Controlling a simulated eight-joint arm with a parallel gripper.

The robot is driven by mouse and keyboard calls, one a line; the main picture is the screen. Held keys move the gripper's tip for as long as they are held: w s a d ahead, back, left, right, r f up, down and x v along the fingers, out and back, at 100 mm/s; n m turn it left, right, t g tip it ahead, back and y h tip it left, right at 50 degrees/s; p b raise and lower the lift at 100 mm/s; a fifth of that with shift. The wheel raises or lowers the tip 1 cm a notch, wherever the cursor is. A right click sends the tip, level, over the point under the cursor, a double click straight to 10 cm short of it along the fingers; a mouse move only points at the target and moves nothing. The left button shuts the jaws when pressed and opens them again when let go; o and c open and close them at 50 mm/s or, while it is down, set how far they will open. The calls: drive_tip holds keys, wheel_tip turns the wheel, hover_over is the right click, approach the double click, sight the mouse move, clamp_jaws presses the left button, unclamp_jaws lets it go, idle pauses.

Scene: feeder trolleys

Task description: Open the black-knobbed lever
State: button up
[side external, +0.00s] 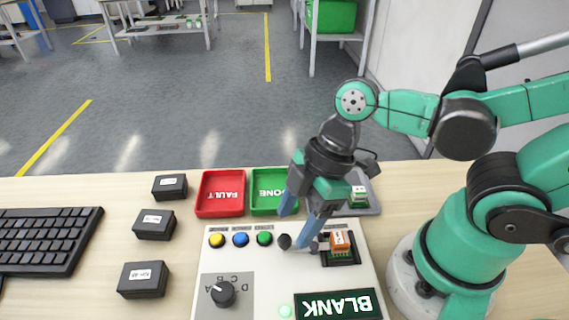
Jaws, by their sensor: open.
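The lever's black knob (285,241) shows on the white control panel (240,285), just left of a black socket (343,258). An orange-topped part (340,241) sits in the socket. My gripper (294,229) is open above the panel, its two blue fingers pointing down near the knob. One finger is beside the knob on its right, and the other is above and behind it. I cannot tell whether either finger touches the knob. The lever's rod is mostly hidden by the finger, and its angle is unclear.
Yellow, blue and green buttons (240,239) and a black dial (222,294) are on the panel, with a BLANK display (339,304). Red FAULT (220,212) and green DONE (262,204) trays stand behind. A grey tray (370,205) is behind right. Black boxes (143,280) and a keyboard (45,240) lie left.

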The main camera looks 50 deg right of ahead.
drive_tip(key=shift+x, duration=1.35)
clamp_jaws()
